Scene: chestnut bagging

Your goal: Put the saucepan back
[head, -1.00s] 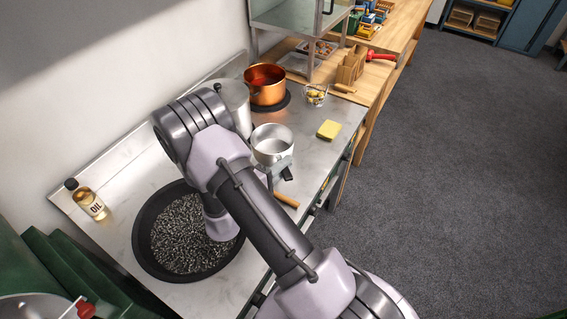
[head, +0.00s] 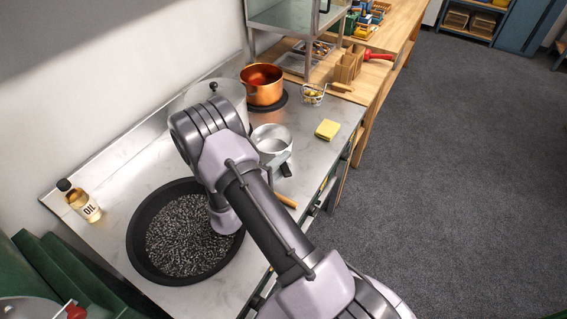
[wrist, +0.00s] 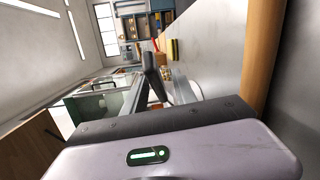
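The saucepan (head: 268,134) is a small silver pan with a wooden handle (head: 286,201), standing on or close to the steel counter, behind my forearm. My gripper (head: 281,164) is at the near side of its rim, largely hidden by the arm. In the wrist view, a dark finger of my gripper (wrist: 154,78) reaches forward beside a silver surface (wrist: 183,88), apparently the pan's wall. A wooden handle (wrist: 263,50) runs along the right there. I cannot tell whether the fingers are closed on the rim.
A wide black pan (head: 135,243) of dark pellets is at the near left. An oil bottle (head: 82,203), large lidded pot (head: 228,92), copper pot (head: 262,92) on a black round, wire basket (head: 313,94) and yellow sponge (head: 327,130) stand around. Open counter surrounds the sponge.

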